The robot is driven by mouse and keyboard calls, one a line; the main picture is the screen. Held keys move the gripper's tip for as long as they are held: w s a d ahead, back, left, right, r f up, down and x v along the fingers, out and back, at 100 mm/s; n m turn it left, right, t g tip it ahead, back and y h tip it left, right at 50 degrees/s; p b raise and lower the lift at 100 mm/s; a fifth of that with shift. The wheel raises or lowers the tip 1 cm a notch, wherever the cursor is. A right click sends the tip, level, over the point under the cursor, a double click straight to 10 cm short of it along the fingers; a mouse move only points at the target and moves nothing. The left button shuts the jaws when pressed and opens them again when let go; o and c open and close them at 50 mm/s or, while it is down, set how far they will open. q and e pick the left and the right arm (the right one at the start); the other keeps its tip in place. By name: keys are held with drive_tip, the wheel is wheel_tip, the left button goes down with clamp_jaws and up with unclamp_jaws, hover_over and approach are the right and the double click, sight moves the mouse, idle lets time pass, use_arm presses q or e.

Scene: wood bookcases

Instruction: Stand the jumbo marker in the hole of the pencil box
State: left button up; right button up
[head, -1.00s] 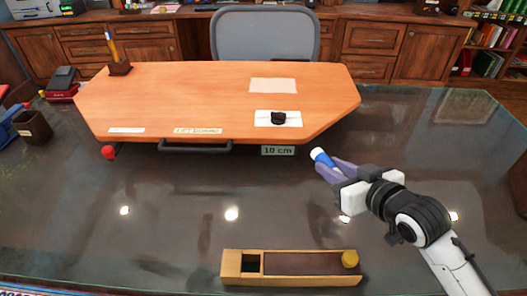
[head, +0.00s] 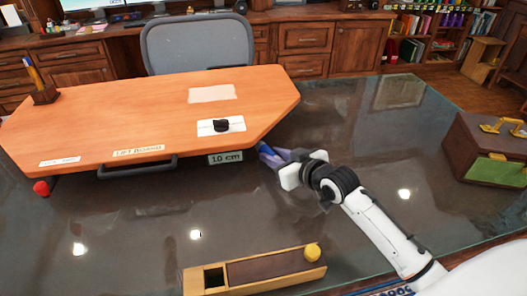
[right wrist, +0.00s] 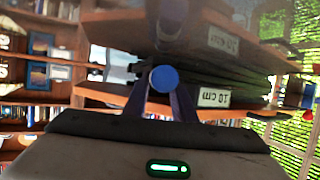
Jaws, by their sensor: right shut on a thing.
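My right gripper (head: 272,156) is shut on the jumbo marker (head: 264,148), just right of the raised board's "10 cm" label. The marker's blue round end (right wrist: 164,79) shows between the purple fingers in the right wrist view; the fingers hide much of it. The pencil box (head: 306,278) is a long, light wood box at the front of the desk. It has a dark square hole (head: 214,277) at its left end and a brown lid (head: 268,266) with a yellow knob at the right. The gripper is beyond the box, apart from it. My left gripper is out of view.
The orange lift board (head: 130,110) stands over the desk's back left, with a handle and black knob. A pencil holder (head: 45,97) sits on it. A brown-green box (head: 482,150) stands at the right. Glossy desk surface between board and pencil box is clear.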

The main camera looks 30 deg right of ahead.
sight(264, 151)
drive_tip(key=shift+w+a, duration=0.1)
drive_tip(key=shift+w, duration=0.6)
drive_tip(key=x, duration=0.3)
drive_tip(key=shift+w+r, duration=0.1)
drive_tip(key=shift+w, duration=0.2)
clamp_jaws()
drive_tip(key=shift+f, duration=0.3)
drive_tip(key=shift+s, duration=0.1)
drive_tip(key=o, duration=0.6)
unclamp_jaws()
drive_tip(key=shift+f, duration=0.2)
drive_tip(key=o, duration=0.4)
drive_tip(key=shift+r, duration=0.15)
